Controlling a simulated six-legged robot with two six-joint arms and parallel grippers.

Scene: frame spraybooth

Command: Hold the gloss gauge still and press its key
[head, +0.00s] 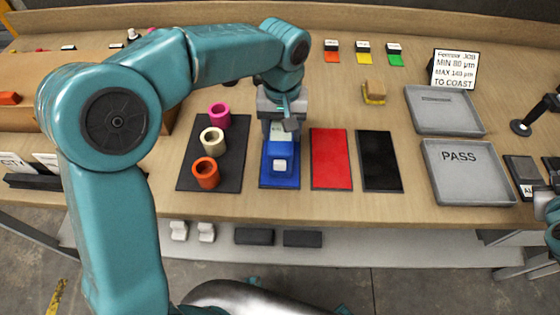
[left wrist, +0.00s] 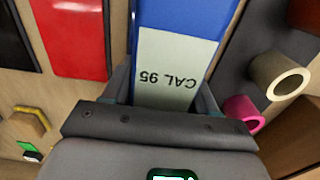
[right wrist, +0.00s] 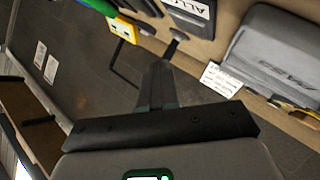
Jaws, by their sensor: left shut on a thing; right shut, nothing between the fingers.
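The gloss gauge (head: 283,151) is a blue block on a blue panel (head: 279,183) in the middle of the bench. A pale square key (head: 280,165) shows on its near part. In the left wrist view its pale label or display (left wrist: 168,70) reads CAL 95. My left gripper (left wrist: 165,92) is shut on the gauge from above, one finger on each side; the arm hides the gauge's far end in the head view. My right gripper (right wrist: 158,70) is shut and empty, away from the gauge at the right side; only part of that arm shows in the head view.
A red panel (head: 330,160) and a black panel (head: 379,162) lie right of the gauge. A PASS tray (head: 460,188) and another tray (head: 440,125) stand right. Bare bench lies between.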

